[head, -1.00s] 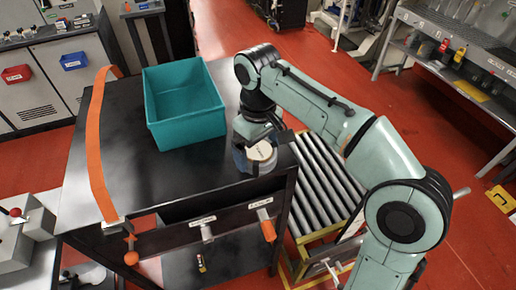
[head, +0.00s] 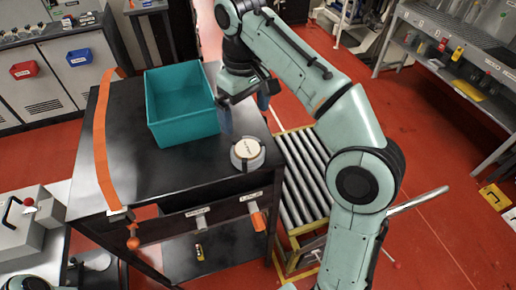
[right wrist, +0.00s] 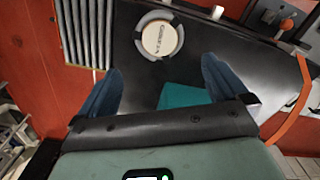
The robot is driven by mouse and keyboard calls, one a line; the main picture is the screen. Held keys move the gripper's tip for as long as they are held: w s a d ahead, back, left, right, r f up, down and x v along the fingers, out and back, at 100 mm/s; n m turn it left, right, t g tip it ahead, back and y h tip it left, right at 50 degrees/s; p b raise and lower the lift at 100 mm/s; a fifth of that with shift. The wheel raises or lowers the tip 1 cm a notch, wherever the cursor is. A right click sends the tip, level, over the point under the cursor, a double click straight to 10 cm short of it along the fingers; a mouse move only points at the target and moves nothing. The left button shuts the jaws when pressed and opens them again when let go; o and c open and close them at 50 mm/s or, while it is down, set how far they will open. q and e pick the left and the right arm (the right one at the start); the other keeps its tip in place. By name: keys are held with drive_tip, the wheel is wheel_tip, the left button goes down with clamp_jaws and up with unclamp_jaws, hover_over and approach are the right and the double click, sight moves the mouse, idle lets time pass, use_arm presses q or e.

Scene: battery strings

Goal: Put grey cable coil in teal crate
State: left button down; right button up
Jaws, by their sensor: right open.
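The grey cable coil (head: 247,153), a grey ring with a pale labelled middle, lies flat near the front right corner of the black table. It also shows in the right wrist view (right wrist: 137,37), beyond my fingertips. The teal crate (head: 185,129) stands on the table behind and left of the coil; its inside looks empty. Part of it shows between my fingers in the right wrist view (right wrist: 184,96). My right gripper (head: 244,107) is open and empty, above the table's right edge, behind the coil and right of the crate. My left gripper is not in view.
An orange strap (head: 100,140) runs across the black table (head: 120,180) left of the crate. A roller conveyor (head: 300,175) stands against the table's right side. The tabletop between strap, crate and coil is clear.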

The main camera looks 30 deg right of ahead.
hover_over(247, 147)
drive_tip(key=f, duration=0.4)
drive_tip(key=shift+a+f, duration=0.2)
wheel_tip(247, 147, down, 3)
drive_tip(key=shift+w+f+b, duration=0.1)
drive_tip(key=shift+w+b, duration=0.05)
drive_tip(key=shift+b, duration=0.3)
drive_tip(key=shift+s+d+f, duration=0.1)
drive_tip(key=shift+s+f, duration=0.25)
drive_tip(key=shift+f, duration=0.1)
wheel_tip(247, 147, down, 4)
drive_tip(key=shift+w+d+f+b, duration=0.1)
drive_tip(key=shift+f+b, duration=0.15)
drive_tip(key=shift+b, duration=0.4)
drive_tip(key=shift+s+f, duration=0.2)
drive_tip(key=shift+f, duration=0.1)
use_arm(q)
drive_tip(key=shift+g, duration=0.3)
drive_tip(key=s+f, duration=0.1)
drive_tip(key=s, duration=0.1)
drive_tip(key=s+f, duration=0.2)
use_arm(e)
drive_tip(key=shift+w, duration=0.15)
